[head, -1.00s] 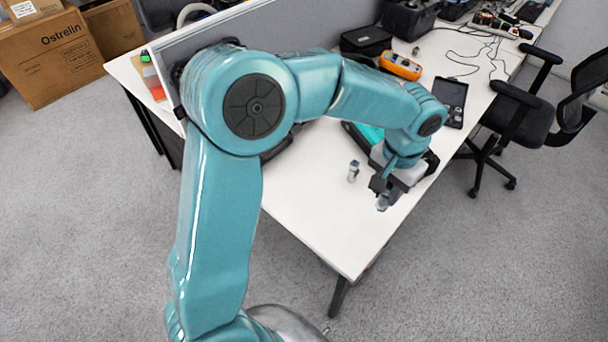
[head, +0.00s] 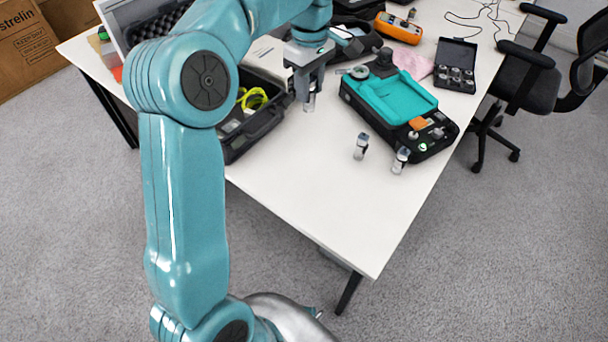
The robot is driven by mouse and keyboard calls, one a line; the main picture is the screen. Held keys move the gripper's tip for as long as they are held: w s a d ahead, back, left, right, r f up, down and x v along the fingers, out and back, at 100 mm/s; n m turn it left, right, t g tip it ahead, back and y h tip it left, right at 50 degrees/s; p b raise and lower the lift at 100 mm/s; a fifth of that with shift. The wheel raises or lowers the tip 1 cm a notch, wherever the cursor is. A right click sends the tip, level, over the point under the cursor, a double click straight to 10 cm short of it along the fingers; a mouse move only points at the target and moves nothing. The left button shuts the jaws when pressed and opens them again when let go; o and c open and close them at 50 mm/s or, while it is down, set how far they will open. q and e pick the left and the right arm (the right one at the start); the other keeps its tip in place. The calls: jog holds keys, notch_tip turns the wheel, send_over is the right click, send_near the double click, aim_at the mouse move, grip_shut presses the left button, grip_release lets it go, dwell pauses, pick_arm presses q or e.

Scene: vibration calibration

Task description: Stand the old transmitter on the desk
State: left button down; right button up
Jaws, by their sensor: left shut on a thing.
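My left gripper (head: 308,86) is shut on a small silver transmitter (head: 310,102), which points downward between the fingers. It is above or at the desk (head: 315,178), beside the open black case; I cannot tell if its lower end touches the desk. Two similar small silver cylinders, one (head: 361,146) on the left and one (head: 401,160) on the right, stand upright on the desk in front of the calibrator. The frames do not show by marking which of the three is the old one. My right gripper is not in view.
The black and teal calibrator (head: 395,97) lies right of my gripper. The open black case (head: 250,132) with a yellow cable is at left, partly behind my arm. A small box of parts (head: 455,65) and an orange meter (head: 398,27) lie farther back. The desk's front is clear.

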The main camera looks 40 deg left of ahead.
pick_arm(q)
jog(key=shift+s+a+f+n, duration=0.15)
jog(key=shift+a+f+n, duration=0.25)
jog(key=shift+a, duration=0.05)
jog(key=shift+f+b, duration=1.55)
jog(key=shift+f, duration=8.1)
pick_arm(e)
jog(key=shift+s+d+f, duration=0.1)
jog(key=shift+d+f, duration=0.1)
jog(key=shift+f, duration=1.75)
pick_arm(q)
jog(key=c, duration=0.8)
grip_release()
jog(key=shift+f, duration=0.15)
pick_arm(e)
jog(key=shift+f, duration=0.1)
pick_arm(q)
jog(key=shift+r, duration=0.3)
notch_tip(320, 180, up, 12)
jog(key=shift+f+p, duration=0.1)
jog(key=shift+p, duration=0.65)
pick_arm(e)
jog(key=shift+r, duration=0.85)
